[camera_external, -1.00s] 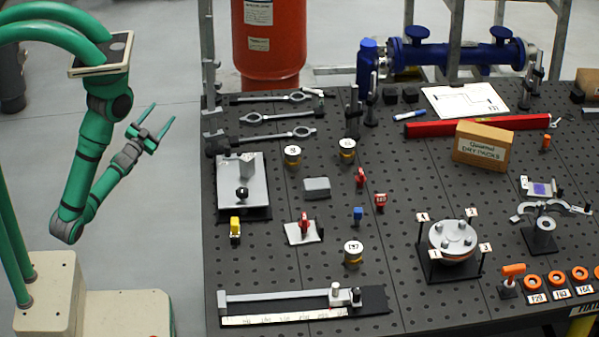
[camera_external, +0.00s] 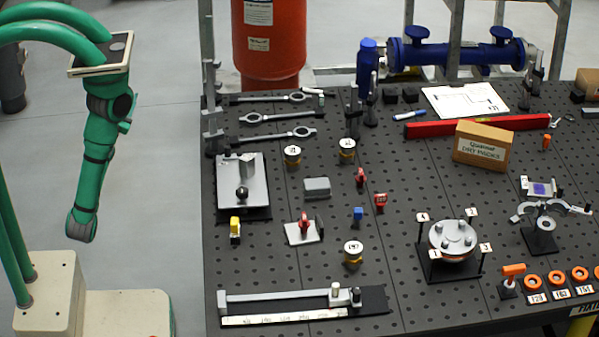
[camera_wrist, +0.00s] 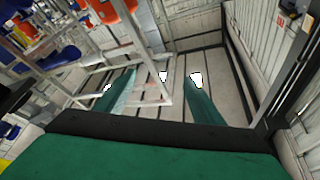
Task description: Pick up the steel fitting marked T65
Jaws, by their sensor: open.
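Steel fittings with dark bands and white marked tops stand on the dark perforated bench. One is at the upper middle left (camera_external: 292,156), one at the upper middle (camera_external: 347,150), and one at the lower middle (camera_external: 353,253). The lowest one's mark looks like T97 or 197; the other marks are too small to read, so I cannot tell which is T65. My gripper (camera_wrist: 163,80) shows in the wrist view with its two green fingers apart and nothing between them. In the external view it is hidden behind my arm, left of the bench and away from the fittings.
The bench (camera_external: 400,290) also carries a grey vise plate (camera_external: 257,195), red clamps, a measuring rail (camera_external: 280,297), a flange on a stand (camera_external: 453,238), a cardboard box (camera_external: 483,146) and a red level (camera_external: 475,125). An orange cylinder (camera_external: 270,45) stands behind.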

